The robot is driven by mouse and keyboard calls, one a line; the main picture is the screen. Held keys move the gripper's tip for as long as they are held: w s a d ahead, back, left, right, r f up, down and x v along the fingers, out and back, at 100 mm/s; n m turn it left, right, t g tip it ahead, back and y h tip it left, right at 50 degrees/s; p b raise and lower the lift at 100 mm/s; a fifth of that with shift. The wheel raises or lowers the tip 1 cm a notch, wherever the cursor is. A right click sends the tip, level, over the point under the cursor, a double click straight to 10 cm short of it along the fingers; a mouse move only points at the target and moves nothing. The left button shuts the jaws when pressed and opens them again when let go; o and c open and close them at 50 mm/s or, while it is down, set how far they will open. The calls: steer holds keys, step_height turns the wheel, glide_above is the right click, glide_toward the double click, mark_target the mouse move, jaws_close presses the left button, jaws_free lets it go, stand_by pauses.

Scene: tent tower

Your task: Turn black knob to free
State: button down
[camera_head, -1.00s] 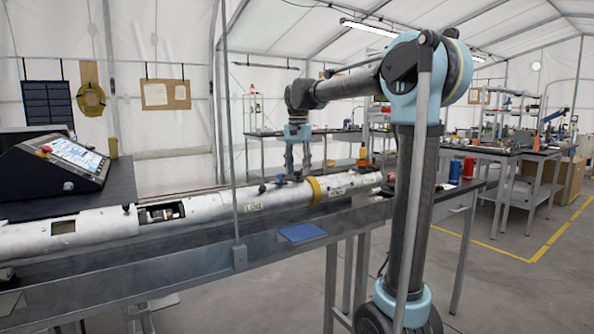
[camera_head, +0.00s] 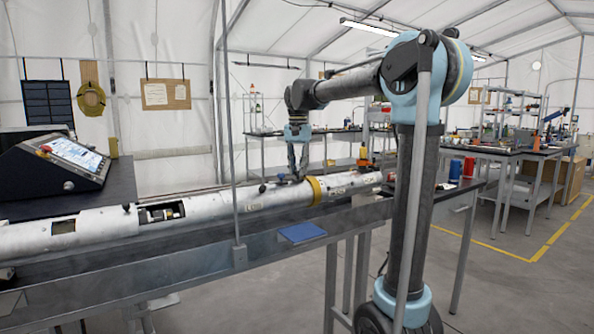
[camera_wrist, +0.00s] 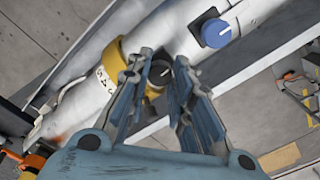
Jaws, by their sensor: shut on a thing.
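A black knob (camera_wrist: 160,72) sits on the long white tube (camera_wrist: 185,38), beside the yellow band (camera_wrist: 109,62), in the wrist view. My gripper (camera_wrist: 160,62) comes down on the knob, one finger on each side, and is shut on it. In the head view, my gripper (camera_head: 298,176) reaches the top of the tube (camera_head: 95,226) just left of the yellow band (camera_head: 316,190). The knob is mostly hidden there by the fingers.
The tube lies along a grey metal bench (camera_head: 205,262) with a blue pad (camera_head: 303,233) at its front edge. A control console (camera_head: 62,165) stands at the left. Red and blue cans (camera_head: 462,167) stand right of my arm. Open floor lies at the right.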

steer(key=n, duration=0.3)
steer(key=shift+n, duration=0.4)
steer(key=n, duration=0.4)
steer(key=shift+n, duration=0.3)
steer(key=n, duration=0.4)
steer(key=shift+n, duration=2.4)
steer(key=c, duration=1.4)
jaws_free()
